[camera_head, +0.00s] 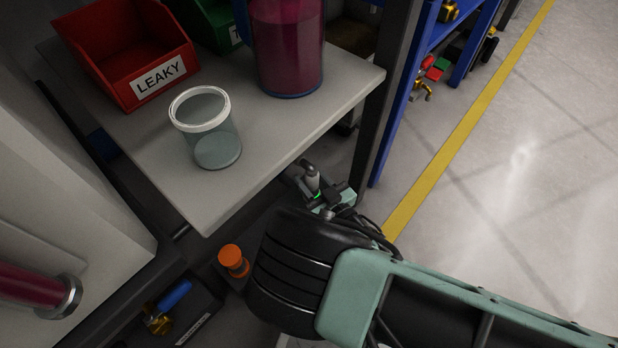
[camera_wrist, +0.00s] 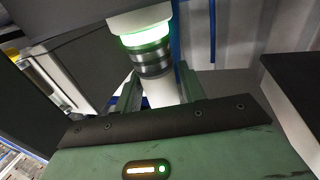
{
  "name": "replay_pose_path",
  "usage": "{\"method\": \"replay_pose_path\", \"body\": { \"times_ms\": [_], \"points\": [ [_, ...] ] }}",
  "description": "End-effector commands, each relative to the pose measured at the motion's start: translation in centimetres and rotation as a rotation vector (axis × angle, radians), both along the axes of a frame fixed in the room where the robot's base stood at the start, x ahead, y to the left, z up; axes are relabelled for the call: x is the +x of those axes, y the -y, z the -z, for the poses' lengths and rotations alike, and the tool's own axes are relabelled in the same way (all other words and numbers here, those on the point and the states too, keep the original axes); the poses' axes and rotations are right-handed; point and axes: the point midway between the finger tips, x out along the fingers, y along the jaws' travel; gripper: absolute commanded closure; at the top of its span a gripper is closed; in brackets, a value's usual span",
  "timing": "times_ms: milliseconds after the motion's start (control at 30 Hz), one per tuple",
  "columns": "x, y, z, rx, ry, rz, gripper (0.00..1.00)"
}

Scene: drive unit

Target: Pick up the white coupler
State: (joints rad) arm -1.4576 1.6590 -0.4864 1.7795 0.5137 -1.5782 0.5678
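The white coupler (camera_wrist: 140,22) has a glowing green ring and ribbed metal bands below its white end. A narrower pale section runs down between the two green fingers of my gripper (camera_wrist: 160,92) in the wrist view. The fingers stand close on both sides of this section and look shut on it; the lower end is hidden behind the gripper body. In the head view the coupler (camera_head: 312,178) shows as a small pale cylinder with a green glow, just past the shelf's front edge. My gripper (camera_head: 328,198) is beside it, largely hidden by my arm.
A grey shelf (camera_head: 275,125) holds a clear container with a white rim (camera_head: 205,128), a red LEAKY bin (camera_head: 130,50) and a magenta cylinder (camera_head: 287,45). An orange knob (camera_head: 232,258) and a blue-handled valve (camera_head: 172,298) are lower left. A dark post (camera_head: 375,130) stands close right. Open floor lies beyond.

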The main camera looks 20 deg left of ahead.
Motion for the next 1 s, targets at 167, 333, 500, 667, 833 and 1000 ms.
{"method": "replay_pose_path", "body": {
  "times_ms": [167,333,500,667,833,1000],
  "points": [
    [0.0,0.0,0.0,0.0,0.0,0.0,0.97],
    [0.0,0.0,-0.1,0.002,0.001,0.0,0.97],
    [0.1,-0.1,-1.3,0.003,0.001,0.001,0.97],
    [0.1,-0.1,-4.2,0.004,0.001,0.003,0.97],
    [0.1,-0.1,-7.4,0.004,0.002,0.002,0.97],
    [0.1,-0.1,-9.4,0.002,0.0,0.001,0.97]
  ]
}}
